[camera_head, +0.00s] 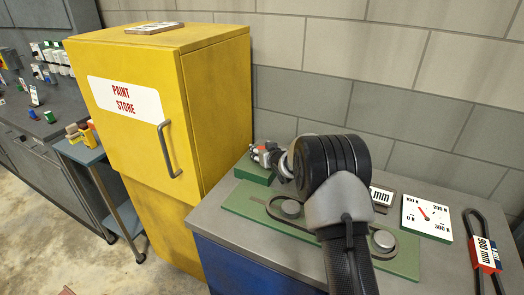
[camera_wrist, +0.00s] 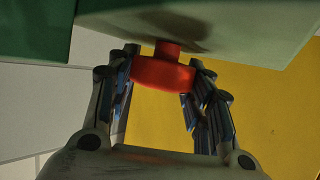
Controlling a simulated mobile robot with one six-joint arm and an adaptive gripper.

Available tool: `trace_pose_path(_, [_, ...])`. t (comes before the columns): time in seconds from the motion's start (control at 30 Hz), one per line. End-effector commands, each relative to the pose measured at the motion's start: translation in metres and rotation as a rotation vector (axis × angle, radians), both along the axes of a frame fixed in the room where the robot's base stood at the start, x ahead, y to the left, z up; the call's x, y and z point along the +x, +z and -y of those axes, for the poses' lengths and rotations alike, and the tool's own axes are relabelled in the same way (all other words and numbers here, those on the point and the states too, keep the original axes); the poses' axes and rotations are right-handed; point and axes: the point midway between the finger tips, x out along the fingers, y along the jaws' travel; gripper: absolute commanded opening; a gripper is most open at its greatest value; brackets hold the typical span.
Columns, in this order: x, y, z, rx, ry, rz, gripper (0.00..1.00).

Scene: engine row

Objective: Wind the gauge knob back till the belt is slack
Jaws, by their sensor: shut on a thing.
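My gripper (camera_wrist: 165,80) is shut on a red knob (camera_wrist: 160,74) in the wrist view, with one finger on each side. The knob's short stem runs into a pale green block (camera_wrist: 225,22). In the head view my gripper (camera_head: 264,153) is at a green block (camera_head: 252,170) at the bench's back left, mostly behind my arm. A dark belt (camera_head: 275,214) runs around two grey pulleys (camera_head: 291,208) on a green plate (camera_head: 240,204); my arm hides its middle. A white dial (camera_head: 426,216) has a red needle pointing up-left, near the 100 N mark.
A yellow paint cabinet (camera_head: 215,110) stands left of the bench (camera_head: 222,233). A white card marked mm (camera_head: 381,196) is partly behind my arm. A loose black belt with a 900 mm label (camera_head: 485,254) lies at the right. A block wall closes the back.

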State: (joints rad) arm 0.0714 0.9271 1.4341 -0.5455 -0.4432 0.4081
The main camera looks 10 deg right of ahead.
Motion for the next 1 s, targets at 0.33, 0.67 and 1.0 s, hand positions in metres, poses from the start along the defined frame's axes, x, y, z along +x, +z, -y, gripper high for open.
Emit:
trace_pose_path(0.33, [0.0004, 0.001, 0.0, -0.002, 0.001, 0.003, 0.52])
trace_pose_path(0.67, [0.0003, 0.0005, -0.0002, -0.002, 0.001, 0.001, 0.68])
trace_pose_path(1.0, [-0.0063, 0.0035, 0.0011, -0.002, 0.001, 0.001, 0.68])
